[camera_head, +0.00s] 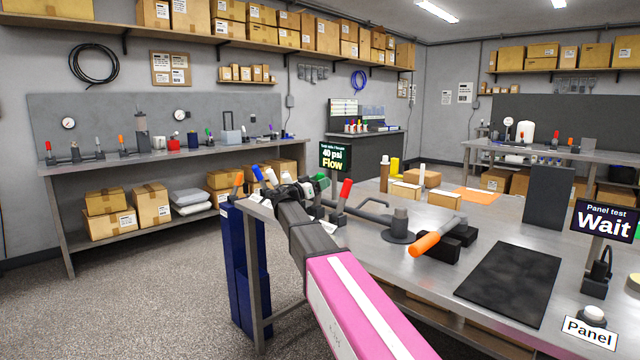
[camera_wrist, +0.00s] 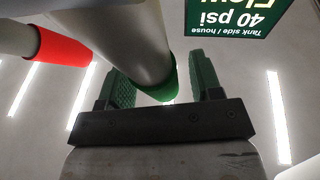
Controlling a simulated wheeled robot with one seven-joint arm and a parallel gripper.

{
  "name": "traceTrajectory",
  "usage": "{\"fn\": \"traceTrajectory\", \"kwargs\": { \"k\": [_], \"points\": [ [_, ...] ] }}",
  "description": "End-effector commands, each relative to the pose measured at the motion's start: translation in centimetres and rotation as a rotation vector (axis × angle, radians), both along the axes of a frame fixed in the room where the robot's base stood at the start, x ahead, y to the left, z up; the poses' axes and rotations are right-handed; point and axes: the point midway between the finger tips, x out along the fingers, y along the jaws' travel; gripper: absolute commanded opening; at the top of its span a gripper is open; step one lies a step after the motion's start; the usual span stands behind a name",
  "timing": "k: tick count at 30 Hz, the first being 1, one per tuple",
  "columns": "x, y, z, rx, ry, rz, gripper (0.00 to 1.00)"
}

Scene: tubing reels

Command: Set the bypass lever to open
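My gripper (camera_head: 300,190) is at the far left end of the bench, among several colour-tipped levers. In the wrist view its two green-padded fingers (camera_wrist: 165,84) are apart. A grey lever with a green tip (camera_wrist: 158,50) reaches down to the gap between them. A slim space shows on its right side; contact on its left is unclear. The green tip also shows beside my gripper in the head view (camera_head: 322,182). A red-tipped lever (camera_head: 343,192) stands just right of it and shows in the wrist view (camera_wrist: 62,48). I see no label reading bypass.
A sign reading "40 psi Flow" (camera_head: 334,157) stands behind the levers. A large orange-handled lever (camera_head: 437,236), a black mat (camera_head: 508,283) and a "Wait" sign (camera_head: 604,221) are farther right. Blue (camera_head: 260,173) and white (camera_head: 271,176) lever tips are left of my gripper.

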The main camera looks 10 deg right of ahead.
Motion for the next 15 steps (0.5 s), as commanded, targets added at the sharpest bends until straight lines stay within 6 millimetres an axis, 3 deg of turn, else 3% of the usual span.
{"fn": "traceTrajectory", "kwargs": {
  "k": [8, 15],
  "points": [
    [-0.4, 0.7, -0.2, 0.000, 0.000, 0.001, 0.59],
    [-2.2, 4.5, -0.3, 0.000, 0.000, 0.003, 0.59]
  ]
}}
